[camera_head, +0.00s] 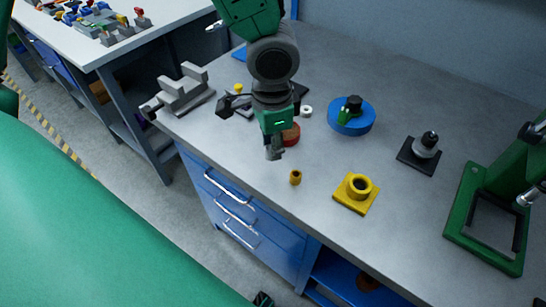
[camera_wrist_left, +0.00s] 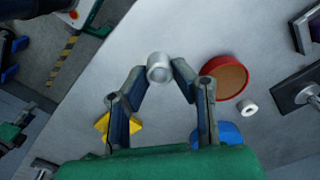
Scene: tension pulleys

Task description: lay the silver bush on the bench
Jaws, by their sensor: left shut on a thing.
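The silver bush (camera_wrist_left: 159,69) is a short bright ring between my left gripper's fingertips in the left wrist view. My left gripper (camera_head: 275,148) is shut on it, over the near part of the grey bench (camera_head: 325,75). In the head view the fingers largely hide the bush, and I cannot tell its exact height above the bench. A dark green and black part at the bottom edge (camera_head: 263,299) may be my right gripper; its jaws cannot be made out.
A small yellow bush (camera_head: 295,177) and a yellow flanged block (camera_head: 356,193) stand near the bench's front. A red round part (camera_wrist_left: 225,77) and a white ring (camera_wrist_left: 248,108) lie close by. A blue disc (camera_head: 351,121), grey bracket (camera_head: 186,90) and green frame (camera_head: 480,220) stand farther off.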

